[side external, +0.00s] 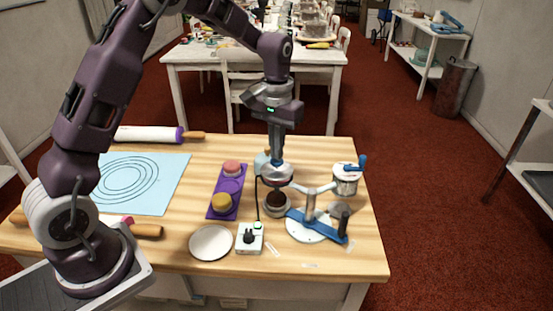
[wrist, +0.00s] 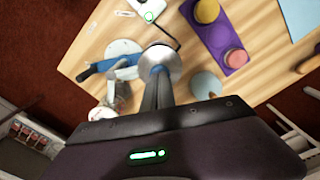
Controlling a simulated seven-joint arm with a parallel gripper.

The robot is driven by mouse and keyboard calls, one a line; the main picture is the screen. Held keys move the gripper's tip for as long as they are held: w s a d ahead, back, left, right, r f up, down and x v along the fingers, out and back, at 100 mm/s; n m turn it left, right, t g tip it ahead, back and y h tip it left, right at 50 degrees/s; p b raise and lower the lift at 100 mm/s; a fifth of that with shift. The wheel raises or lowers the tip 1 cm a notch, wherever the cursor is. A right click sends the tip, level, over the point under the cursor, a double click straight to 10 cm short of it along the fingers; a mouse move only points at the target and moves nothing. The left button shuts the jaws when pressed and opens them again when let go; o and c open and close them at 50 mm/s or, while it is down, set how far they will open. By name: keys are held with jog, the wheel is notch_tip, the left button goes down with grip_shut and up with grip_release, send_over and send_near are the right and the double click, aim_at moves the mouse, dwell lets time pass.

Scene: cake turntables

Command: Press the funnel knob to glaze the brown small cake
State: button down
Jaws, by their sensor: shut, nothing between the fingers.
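The brown small cake (side external: 277,197) sits on a small round turntable (side external: 275,210) right of the purple tray. A metal funnel (side external: 276,176) hangs just above it on the arm of the blue-and-white stand (side external: 308,228). My gripper (side external: 277,158) is shut and empty, pointing straight down at the top of this funnel. Its fingertips look to be at the blue knob, which they mostly hide; I cannot tell how far the knob is pressed. In the wrist view the shut fingers (wrist: 158,75) reach over the funnel (wrist: 161,58), which hides the brown cake.
The purple tray (side external: 215,208) holds a pink cake (side external: 232,168) and a yellow cake (side external: 222,202). A white plate (side external: 210,243) and a switch box (side external: 249,238) are in front.

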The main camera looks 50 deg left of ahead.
jog(key=shift+f, duration=0.85)
jog(key=shift+r, duration=0.5)
jog(key=shift+f, duration=0.45)
dwell(1.2)
jog(key=shift+r, duration=3.5)
